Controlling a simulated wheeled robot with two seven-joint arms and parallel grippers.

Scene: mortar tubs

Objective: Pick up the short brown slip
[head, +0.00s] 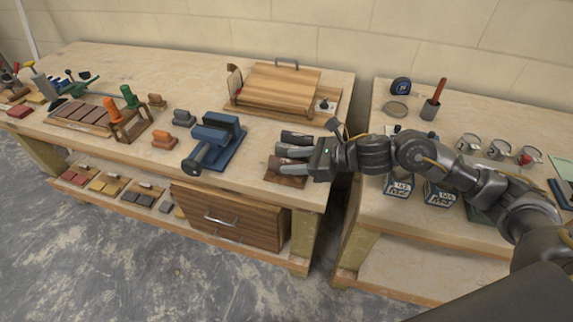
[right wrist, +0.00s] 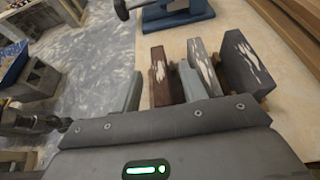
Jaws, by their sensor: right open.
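In the right wrist view a reddish-brown slip (right wrist: 159,76) with a pale patch stands on edge between two grey fingers of my right gripper (right wrist: 160,86). The fingers are apart, with a gap visible beside the slip. In the head view my right gripper (head: 292,160) reaches in from the right at the front right of the left bench, over the slips. The fingers partly hide the slips there. My left gripper is not in view.
A blue clamp-like tool (head: 218,141) stands left of the slips. A wooden board with a handle (head: 278,88) lies behind. The gap between the benches is to the right. Tubs (head: 397,188) stand on the right bench (head: 455,112).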

